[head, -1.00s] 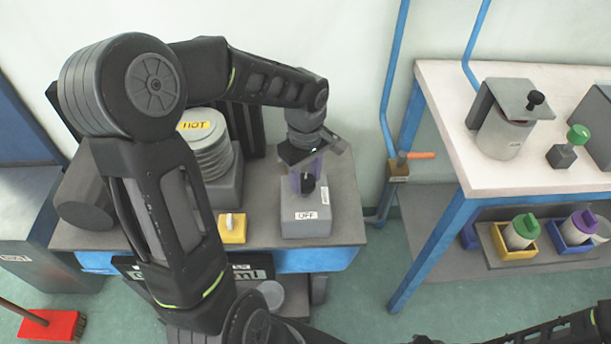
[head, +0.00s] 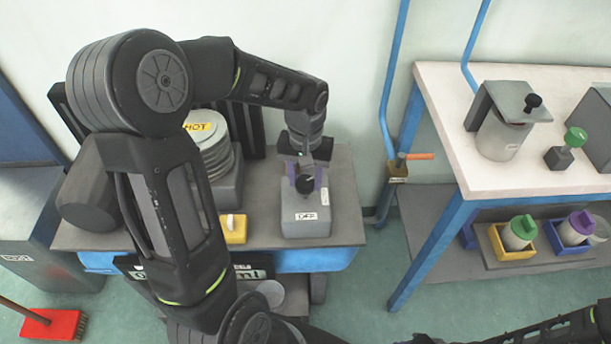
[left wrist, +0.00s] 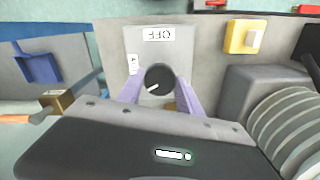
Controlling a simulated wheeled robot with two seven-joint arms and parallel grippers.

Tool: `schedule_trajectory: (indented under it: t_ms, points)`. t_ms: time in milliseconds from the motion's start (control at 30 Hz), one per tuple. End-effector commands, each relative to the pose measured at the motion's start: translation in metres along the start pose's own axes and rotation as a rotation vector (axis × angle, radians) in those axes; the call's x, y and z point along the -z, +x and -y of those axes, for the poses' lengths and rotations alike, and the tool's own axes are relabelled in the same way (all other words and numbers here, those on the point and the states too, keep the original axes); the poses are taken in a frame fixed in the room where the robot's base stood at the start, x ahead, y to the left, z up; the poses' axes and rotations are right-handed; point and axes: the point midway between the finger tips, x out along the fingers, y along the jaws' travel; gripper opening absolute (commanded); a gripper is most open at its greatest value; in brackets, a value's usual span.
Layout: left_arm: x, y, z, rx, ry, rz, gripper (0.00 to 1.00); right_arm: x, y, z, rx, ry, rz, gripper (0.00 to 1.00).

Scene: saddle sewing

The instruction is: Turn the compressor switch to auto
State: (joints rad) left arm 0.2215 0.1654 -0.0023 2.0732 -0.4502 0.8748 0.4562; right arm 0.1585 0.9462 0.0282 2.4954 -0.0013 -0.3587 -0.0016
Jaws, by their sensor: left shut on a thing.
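The compressor switch is a grey box (head: 318,226) with a round black knob (head: 305,185), at the right end of the dark bench in the head view. In the left wrist view the knob (left wrist: 159,79) bears a white mark pointing to the lower left. An upside-down OFF label (left wrist: 158,35) is on the box, and a smaller label (left wrist: 133,64), too small to read, is beside the knob. My left gripper (head: 304,178) has its purple fingers on either side of the knob, shut on it. My right gripper is out of view; only part of that arm shows.
A yellow box with a white switch (head: 233,229) is left of the switch box. Ridged grey cylinders with a HOT label (head: 200,127) stand behind it. A blue pipe with an orange-handled valve (head: 398,170) and a white-topped table (head: 440,95) are to the right.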

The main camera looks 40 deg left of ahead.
Motion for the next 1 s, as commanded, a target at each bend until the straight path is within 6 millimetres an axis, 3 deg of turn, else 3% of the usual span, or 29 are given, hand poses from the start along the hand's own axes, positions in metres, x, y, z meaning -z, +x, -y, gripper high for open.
schedule_trajectory:
  t_ms: [500,1000]
  points:
    - [0.001,-0.001,0.0,0.0,0.431,-0.003,0.02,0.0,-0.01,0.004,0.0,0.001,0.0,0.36]
    - [0.001,-0.001,0.0,0.0,0.547,-0.003,0.02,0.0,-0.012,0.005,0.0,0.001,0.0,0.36]
